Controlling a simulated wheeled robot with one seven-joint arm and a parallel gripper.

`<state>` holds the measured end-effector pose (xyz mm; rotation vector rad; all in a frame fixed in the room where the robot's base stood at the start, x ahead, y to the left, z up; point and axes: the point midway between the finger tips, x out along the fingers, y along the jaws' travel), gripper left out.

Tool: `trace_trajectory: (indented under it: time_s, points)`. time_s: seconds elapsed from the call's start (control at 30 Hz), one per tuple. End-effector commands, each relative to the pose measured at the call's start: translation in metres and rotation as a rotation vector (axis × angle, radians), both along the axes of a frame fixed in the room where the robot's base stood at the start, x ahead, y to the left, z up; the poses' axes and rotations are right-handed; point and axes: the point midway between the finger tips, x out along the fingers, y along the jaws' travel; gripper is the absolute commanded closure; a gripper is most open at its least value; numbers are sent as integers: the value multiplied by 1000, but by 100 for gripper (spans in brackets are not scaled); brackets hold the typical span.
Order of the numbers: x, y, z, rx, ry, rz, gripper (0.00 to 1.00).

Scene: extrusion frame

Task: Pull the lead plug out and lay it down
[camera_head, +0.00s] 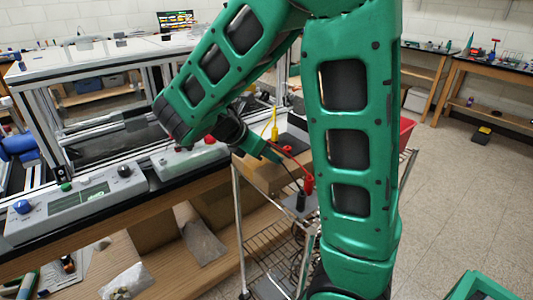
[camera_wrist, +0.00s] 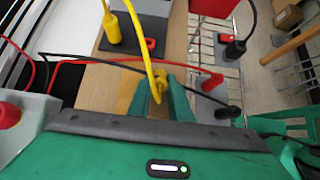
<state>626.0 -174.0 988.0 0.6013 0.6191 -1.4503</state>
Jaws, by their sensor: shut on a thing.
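My gripper (camera_wrist: 160,88) has its two green fingers closed around a yellow plug (camera_wrist: 158,86), at the end of a yellow lead (camera_wrist: 140,42). The lead runs up to a second yellow plug (camera_wrist: 112,29), which stands upright on a dark block. What lies under the held plug is hidden, so I cannot tell whether it touches anything. In the head view my gripper (camera_head: 274,155) is over the wooden board (camera_head: 262,178), beside the upright yellow plug (camera_head: 275,131); the held plug is not clear there.
Red plug (camera_wrist: 212,83) and black plugs (camera_wrist: 228,111) (camera_wrist: 236,48) stand on small blocks to the right. Red and black leads (camera_wrist: 80,61) cross near my fingers. A wire cart (camera_head: 240,225) is below. The bench with a grey control box (camera_head: 90,200) is at left.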

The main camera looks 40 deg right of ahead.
Motion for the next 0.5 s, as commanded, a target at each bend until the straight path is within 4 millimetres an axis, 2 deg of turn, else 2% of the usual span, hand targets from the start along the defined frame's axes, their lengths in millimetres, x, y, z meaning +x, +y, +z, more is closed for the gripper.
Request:
trace_trajectory:
  time_s: [0.27,0.3,0.33,0.37,0.5]
  points:
    - [-1,1,-2,2,5,2,100]
    - [-1,1,-2,2,5,2,72]
    - [-1,1,-2,2,5,2,65]
    - [-1,1,-2,2,4,1,60]
    - [0,1,-2,2,4,1,60]
